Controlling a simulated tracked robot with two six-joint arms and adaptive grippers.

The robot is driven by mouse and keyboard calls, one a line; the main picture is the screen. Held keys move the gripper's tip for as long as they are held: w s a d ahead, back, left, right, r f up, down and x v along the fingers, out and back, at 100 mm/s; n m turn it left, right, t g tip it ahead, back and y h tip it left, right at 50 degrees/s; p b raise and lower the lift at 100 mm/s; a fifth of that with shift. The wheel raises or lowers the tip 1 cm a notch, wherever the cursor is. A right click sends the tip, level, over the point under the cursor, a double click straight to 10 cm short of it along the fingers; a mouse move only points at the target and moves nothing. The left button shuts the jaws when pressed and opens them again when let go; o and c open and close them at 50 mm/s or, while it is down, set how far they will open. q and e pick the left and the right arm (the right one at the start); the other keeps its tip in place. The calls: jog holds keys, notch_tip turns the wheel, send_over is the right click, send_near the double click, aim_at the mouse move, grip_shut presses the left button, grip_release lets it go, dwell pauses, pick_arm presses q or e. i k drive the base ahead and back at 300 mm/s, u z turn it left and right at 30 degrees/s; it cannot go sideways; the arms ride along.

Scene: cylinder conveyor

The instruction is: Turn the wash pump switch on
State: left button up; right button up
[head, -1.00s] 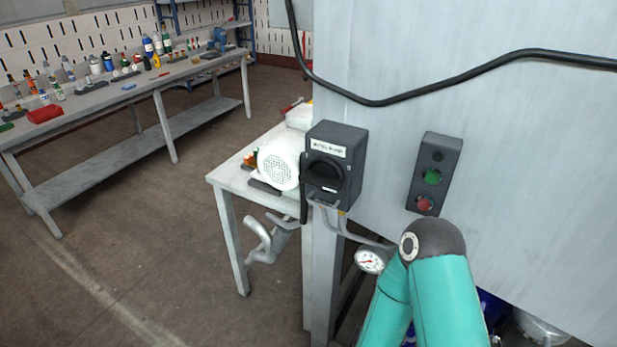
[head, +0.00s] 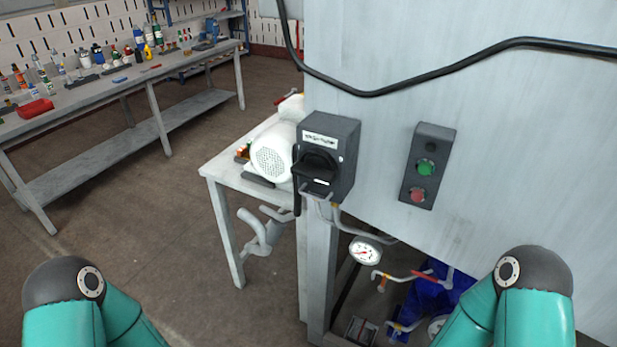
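The wash pump switch (head: 318,166) is a dark grey box with a white label and a black rotary knob. It is mounted at the left edge of the large grey panel, and the label is too small to read surely. The knob's handle looks roughly crosswise, slightly tilted. Only teal arm links with dark joints show, one at the lower left and one at the lower right, both apart from the switch. Neither of my grippers is in view.
A control box (head: 427,166) with green and red buttons is to the right. A pressure gauge (head: 365,251) and pipes are below. A white motor (head: 273,153) sits on a small table behind. A workbench (head: 115,84) stands at left. A black cable (head: 450,68) crosses the panel.

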aim_at(315, 168)
jog(key=z, duration=0.9)
jog(key=k, duration=0.75)
jog(key=u, duration=1.15)
jog(key=i, duration=0.5)
jog(key=z, duration=0.1)
